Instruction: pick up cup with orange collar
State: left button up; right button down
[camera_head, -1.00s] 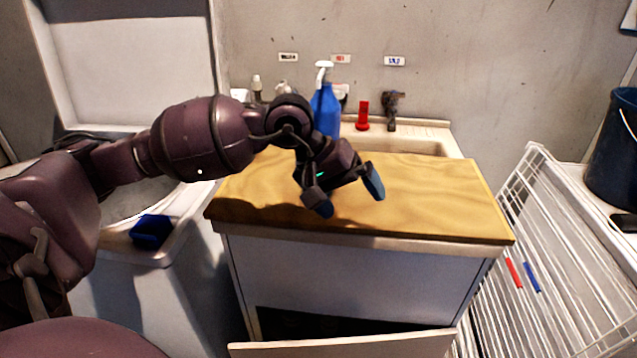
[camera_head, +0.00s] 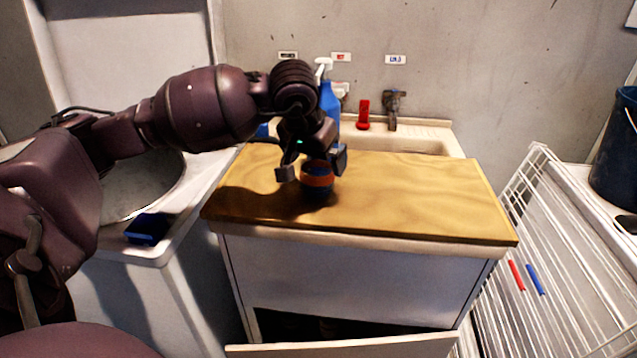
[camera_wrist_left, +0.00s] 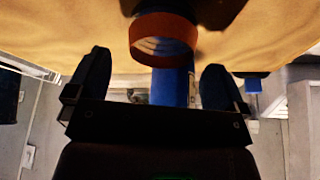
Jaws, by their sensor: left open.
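The cup with the orange collar (camera_head: 317,174) stands on the wooden worktop, a dark blue body with an orange band. It also shows in the left wrist view (camera_wrist_left: 163,36), at top centre between the lines of the fingers. My left gripper (camera_head: 312,166) is open, with one finger on each side of the cup in the head view. In the left wrist view the open fingers (camera_wrist_left: 157,85) appear with no visible contact on the cup. The gripper hides the cup's upper part in the head view. My right gripper is not in view.
A blue spray bottle (camera_head: 329,100) and a red object (camera_head: 363,115) stand behind the worktop (camera_head: 420,200) by the sink. A white wire rack (camera_head: 545,240) stands at right. A dark blue box (camera_head: 148,229) sits at left. The worktop's right half is clear.

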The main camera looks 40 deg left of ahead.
aim_at(319, 174)
pick_arm(q)
jog(key=x, duration=0.5)
jog(key=shift+s+f+b, duration=0.1)
jog(key=shift+s+b, duration=0.1)
jog(key=shift+b, duration=0.2)
jog(key=c, duration=1)
